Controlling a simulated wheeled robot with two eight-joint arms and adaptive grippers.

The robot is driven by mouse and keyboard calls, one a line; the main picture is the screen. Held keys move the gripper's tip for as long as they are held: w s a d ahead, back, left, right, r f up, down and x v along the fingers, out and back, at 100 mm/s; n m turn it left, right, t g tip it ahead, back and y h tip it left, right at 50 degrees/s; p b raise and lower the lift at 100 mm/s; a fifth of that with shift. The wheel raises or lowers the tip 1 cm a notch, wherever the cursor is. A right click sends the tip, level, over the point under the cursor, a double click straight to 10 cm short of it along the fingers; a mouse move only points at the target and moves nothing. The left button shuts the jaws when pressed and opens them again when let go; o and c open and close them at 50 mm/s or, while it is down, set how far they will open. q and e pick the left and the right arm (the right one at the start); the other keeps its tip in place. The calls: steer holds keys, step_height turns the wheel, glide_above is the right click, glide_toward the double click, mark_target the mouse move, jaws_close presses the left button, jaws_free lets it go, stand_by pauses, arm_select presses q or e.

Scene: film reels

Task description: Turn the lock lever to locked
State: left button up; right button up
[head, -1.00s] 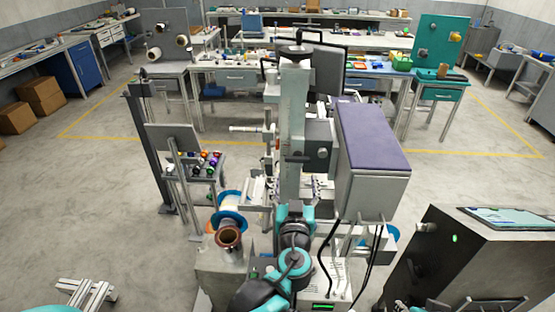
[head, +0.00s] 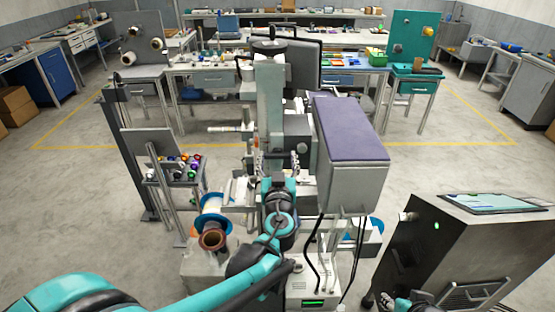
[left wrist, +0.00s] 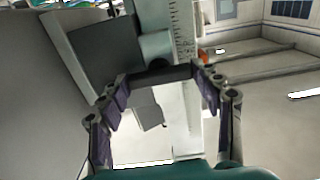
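My left gripper (head: 279,165) reaches up to the front of the tall grey machine column (head: 269,105). Its two fingers are spread apart around open space, and in the left wrist view the gripper (left wrist: 160,95) shows no object clamped between its pads. A dark crossbar (left wrist: 158,73) lies across the view near the fingertips; I cannot tell whether it touches them. A small grey block (left wrist: 146,112) shows between the fingers, beyond them. I cannot pick out the lock lever for certain. A small part of my right gripper (head: 402,303) shows at the bottom edge; its opening is unclear.
A large box with a purple top (head: 348,129) stands close right of the column. A film reel with blue flanges (head: 214,216) and a brown spool (head: 212,239) sit to the left. A dark console (head: 450,245) stands at the right.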

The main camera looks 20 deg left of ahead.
arm_select(q)
steer(key=shift+c, duration=1.4)
steer(key=m, duration=0.4)
steer(key=shift+m, duration=0.3)
steer(key=m, duration=0.4)
steer(key=shift+m, duration=0.3)
steer(key=m, duration=0.4)
steer(key=shift+m, duration=2.4)
